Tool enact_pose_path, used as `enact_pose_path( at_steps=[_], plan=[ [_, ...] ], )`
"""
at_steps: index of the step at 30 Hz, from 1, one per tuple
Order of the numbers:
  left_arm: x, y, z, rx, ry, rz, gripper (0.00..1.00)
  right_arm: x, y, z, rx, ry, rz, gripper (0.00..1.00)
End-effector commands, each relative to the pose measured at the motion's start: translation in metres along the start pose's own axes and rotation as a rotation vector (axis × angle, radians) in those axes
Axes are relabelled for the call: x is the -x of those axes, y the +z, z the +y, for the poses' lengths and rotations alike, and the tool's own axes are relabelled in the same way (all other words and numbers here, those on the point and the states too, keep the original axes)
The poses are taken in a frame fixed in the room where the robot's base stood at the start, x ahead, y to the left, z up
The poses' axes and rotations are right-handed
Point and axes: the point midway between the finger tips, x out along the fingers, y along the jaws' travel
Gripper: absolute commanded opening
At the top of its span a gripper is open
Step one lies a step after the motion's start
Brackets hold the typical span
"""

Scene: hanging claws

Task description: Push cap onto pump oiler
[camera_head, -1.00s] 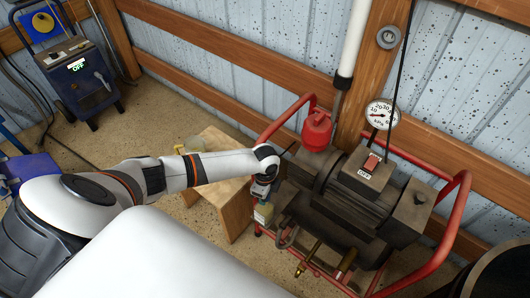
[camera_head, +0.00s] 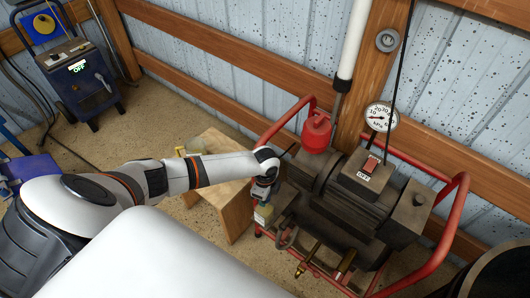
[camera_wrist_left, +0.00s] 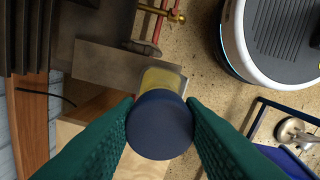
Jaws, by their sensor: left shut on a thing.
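My left gripper (camera_wrist_left: 160,122) is shut on a dark blue round cap (camera_wrist_left: 158,127), with a green finger on each side of it. The yellowish, clear-walled pump oiler (camera_wrist_left: 165,78) shows just beyond the cap in the left wrist view. The two line up closely, but the cap hides where they meet, so I cannot tell whether it is seated. In the head view my left gripper (camera_head: 262,190) points down above the oiler (camera_head: 263,214), at the left side of the dark pump (camera_head: 350,200). My right gripper is out of view.
A red tubular frame (camera_head: 455,215) surrounds the pump, with a red can (camera_head: 316,132) at its back. A wooden box (camera_head: 232,207) stands left of it, bearing a small yellowish container (camera_head: 195,146). Brass fittings (camera_head: 308,258) stick out at the front. A blue machine (camera_head: 80,72) stands far left.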

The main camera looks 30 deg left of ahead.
Motion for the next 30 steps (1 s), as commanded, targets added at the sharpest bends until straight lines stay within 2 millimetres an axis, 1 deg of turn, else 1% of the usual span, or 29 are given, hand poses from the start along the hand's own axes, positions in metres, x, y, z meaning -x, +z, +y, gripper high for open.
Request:
enact_pose_path(
  at_steps=[8, 30],
  plan=[
    [-0.003, 0.0, 0.0, 0.0, -0.001, 0.0, 0.12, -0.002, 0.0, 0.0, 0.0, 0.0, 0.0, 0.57],
    [-0.021, 0.0, 0.0, 0.0, -0.001, -0.001, 0.12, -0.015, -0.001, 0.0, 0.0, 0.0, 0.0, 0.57]
  ],
)
